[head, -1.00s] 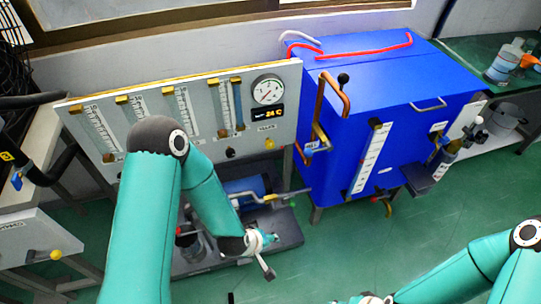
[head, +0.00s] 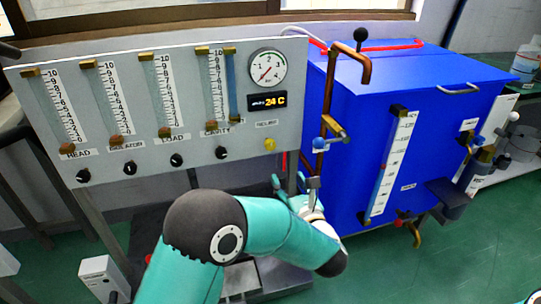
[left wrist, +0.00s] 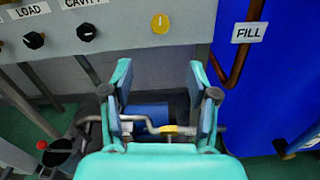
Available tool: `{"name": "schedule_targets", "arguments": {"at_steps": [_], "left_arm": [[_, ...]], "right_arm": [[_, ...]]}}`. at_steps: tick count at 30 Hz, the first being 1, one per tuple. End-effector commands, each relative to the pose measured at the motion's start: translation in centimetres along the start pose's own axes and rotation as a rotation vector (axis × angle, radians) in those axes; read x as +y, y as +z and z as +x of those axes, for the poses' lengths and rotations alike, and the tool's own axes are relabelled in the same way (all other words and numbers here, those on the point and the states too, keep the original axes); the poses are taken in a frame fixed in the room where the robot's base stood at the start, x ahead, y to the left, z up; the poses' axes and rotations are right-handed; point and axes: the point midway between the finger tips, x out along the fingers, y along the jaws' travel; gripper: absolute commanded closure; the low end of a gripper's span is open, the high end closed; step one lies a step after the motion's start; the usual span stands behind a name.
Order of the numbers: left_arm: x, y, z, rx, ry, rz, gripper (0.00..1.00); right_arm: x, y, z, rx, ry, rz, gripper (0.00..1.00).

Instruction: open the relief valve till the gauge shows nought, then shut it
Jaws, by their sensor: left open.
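The relief valve is a yellow knob (head: 269,144) on the grey panel, under a label that seems to read RELIEF. It also shows in the left wrist view (left wrist: 160,23), beyond the fingertips. The round white gauge (head: 267,68) is above it; its red needle slants, with its exact reading too small to tell. My left gripper (head: 294,185) is open and empty, below and slightly right of the knob and apart from it. In the left wrist view its two fingers (left wrist: 160,78) stand wide apart. My right gripper is out of view.
Several black knobs (head: 176,160) line the panel (head: 210,165) left of the yellow one. A copper pipe with a blue-handled valve (head: 325,145) and the blue tank (head: 350,180) stand close on the right. A bent metal handle (left wrist: 160,128) lies below the fingers.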

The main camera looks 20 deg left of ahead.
Motion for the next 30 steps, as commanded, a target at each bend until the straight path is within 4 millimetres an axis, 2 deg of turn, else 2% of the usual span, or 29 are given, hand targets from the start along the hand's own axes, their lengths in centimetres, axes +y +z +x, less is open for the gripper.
{"name": "schedule_targets", "arguments": {"at_steps": [5,21,25,30], "left_arm": [[0.1,-0.1,2.4,0.001,0.003,0.001,0.41],[0.1,-0.2,13.5,0.000,0.001,0.005,0.41],[0.0,-0.1,15.1,0.001,0.000,0.005,0.41],[0.1,-0.1,16.2,0.001,-0.001,0.006,0.41]], "right_arm": [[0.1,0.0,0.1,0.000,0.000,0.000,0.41],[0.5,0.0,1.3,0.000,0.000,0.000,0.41],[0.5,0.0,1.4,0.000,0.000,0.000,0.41],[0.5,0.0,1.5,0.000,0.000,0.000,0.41]]}}
